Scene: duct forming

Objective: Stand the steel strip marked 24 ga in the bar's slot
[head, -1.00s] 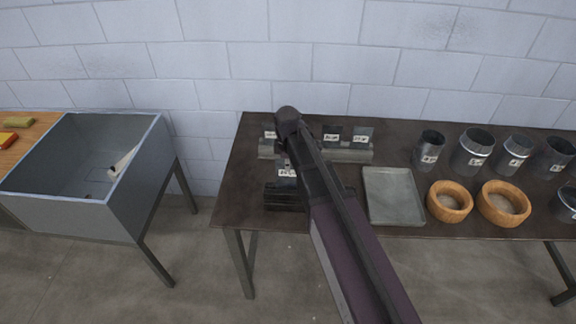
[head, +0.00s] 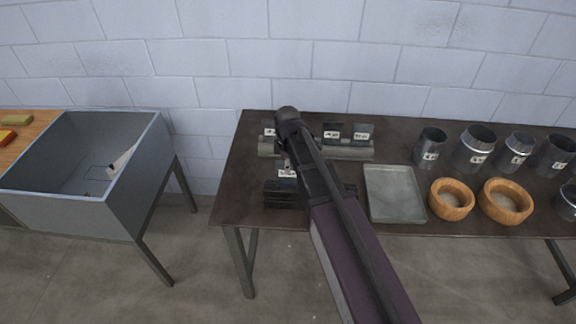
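A grey bar (head: 350,152) lies along the back left of the dark table. Steel strips stand along it: one at its left end (head: 269,129) and two on the right, the nearer-middle one (head: 333,131) and the end one (head: 364,132). Another strip with a white label (head: 287,173) shows just left of my arm, above a dark ribbed block (head: 284,196). The labels are too small to read, so I cannot tell which is 24 ga. My gripper (head: 284,160) is mostly hidden under my wrist, close to that labelled strip; I cannot tell whether it holds it.
A grey tray (head: 394,219) lies right of my arm. Several labelled metal cylinders (head: 474,148) and two wooden rings (head: 451,207) stand further right. A grey open bin (head: 70,212) on legs stands at left, apart from the table (head: 233,205). A block wall rises behind.

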